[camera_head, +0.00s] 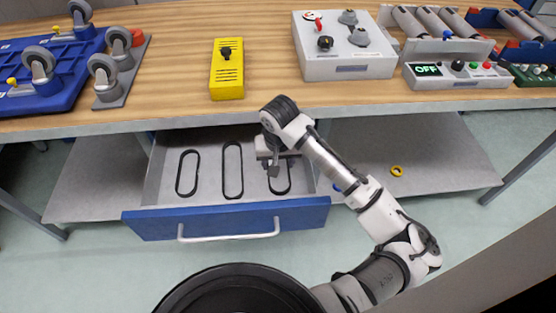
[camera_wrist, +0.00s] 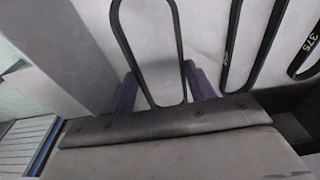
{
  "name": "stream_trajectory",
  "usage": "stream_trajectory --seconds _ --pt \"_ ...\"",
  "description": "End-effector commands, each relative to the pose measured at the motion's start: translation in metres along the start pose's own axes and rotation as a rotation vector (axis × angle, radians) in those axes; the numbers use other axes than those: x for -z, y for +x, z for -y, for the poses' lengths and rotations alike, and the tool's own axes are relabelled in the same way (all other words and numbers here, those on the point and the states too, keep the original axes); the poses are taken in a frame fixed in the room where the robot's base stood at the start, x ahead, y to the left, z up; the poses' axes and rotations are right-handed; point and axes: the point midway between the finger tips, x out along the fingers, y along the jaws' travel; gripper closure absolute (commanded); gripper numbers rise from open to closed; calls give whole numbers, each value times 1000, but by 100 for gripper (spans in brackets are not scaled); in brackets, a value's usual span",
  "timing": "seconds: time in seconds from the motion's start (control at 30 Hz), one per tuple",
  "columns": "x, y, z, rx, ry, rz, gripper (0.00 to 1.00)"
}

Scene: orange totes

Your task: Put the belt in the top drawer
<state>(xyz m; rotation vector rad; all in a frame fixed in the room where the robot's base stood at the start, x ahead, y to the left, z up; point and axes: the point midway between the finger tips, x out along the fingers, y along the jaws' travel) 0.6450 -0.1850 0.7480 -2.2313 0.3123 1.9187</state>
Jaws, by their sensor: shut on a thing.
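The blue-fronted top drawer (camera_head: 226,218) is pulled open under the workbench. My gripper (camera_head: 272,168) reaches down into the right side of its grey inside. A black belt loop (camera_head: 280,192) is at the gripper, partly hidden by it in the head view. In the wrist view the belt (camera_wrist: 178,50) runs between the two purple fingertips (camera_wrist: 163,90), which are shut on it. It is low in the drawer, close to the side wall; I cannot tell whether it touches the floor. Two more belts, one left (camera_head: 188,172) and one middle (camera_head: 232,170), lie in the drawer.
The bench top (camera_head: 170,75) above carries a yellow box (camera_head: 227,70), a grey control box (camera_head: 343,50), a control panel (camera_head: 457,75) and blue and grey caster parts. A lower shelf (camera_head: 410,155) with a yellow ring (camera_head: 397,170) is at the right.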

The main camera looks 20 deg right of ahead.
Motion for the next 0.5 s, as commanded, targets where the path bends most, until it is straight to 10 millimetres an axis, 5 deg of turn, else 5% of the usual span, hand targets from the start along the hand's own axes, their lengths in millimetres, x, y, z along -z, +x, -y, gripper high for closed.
stream_trajectory --seconds 0.5 --pt "-3 17 0 0 1 1 68"
